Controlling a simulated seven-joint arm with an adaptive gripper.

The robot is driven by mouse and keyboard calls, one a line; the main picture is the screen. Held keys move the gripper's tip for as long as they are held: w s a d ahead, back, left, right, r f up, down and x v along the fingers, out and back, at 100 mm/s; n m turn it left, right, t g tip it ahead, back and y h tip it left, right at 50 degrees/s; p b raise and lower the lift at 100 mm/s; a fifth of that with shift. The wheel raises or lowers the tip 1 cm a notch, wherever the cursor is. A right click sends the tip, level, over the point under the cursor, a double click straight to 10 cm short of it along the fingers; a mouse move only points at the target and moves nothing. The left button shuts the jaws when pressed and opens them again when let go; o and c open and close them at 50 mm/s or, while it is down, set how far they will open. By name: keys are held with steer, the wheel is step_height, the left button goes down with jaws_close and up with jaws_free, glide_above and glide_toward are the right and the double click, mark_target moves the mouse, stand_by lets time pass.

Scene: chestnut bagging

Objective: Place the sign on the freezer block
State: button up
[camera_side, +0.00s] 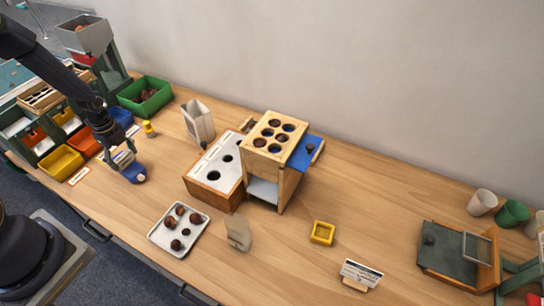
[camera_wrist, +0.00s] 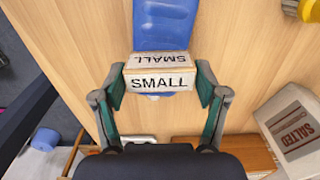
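The white sign reading SMALL (camera_wrist: 160,80) is a two-faced block, seen from above in the wrist view. My gripper (camera_wrist: 159,84) has its green fingers against both ends of it and looks shut on it. A blue slab, which looks like the freezer block (camera_wrist: 162,22), lies lengthwise behind and under the sign. In the side view my gripper (camera_side: 120,156) holds the sign low over the blue block (camera_side: 134,174), near the left end of the table. I cannot tell whether the sign touches the block.
Yellow (camera_side: 61,163) and orange (camera_side: 85,143) bins stand left of my gripper, and a green bin (camera_side: 146,96) behind. A small yellow object (camera_side: 149,130) and a SALTED bag (camera_wrist: 291,128) are nearby. A chestnut tray (camera_side: 179,229) lies in front.

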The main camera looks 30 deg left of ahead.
steer(key=shift+o, duration=1.4)
step_height(320, 180, up, 12)
step_height(320, 180, up, 11)
steer(key=n+y, duration=0.2)
steer(key=n, duration=0.2)
glide_above(122, 156)
steer(key=d, duration=0.6)
steer(key=s+d+r+n+t+h, duration=0.1)
steer(key=s+d+r+n+t, duration=0.1)
steer(key=s+d+r+n, duration=0.4)
steer(key=s+d+r+n+t+h, duration=0.1)
steer(key=s+d+r+n+t, duration=0.2)
steer(key=s+d+r+n, duration=0.4)
steer(key=d+r+n, duration=0.1)
steer(key=d, duration=0.4)
steer(key=shift+r+t, duration=0.25)
steer(key=shift+t, duration=0.05)
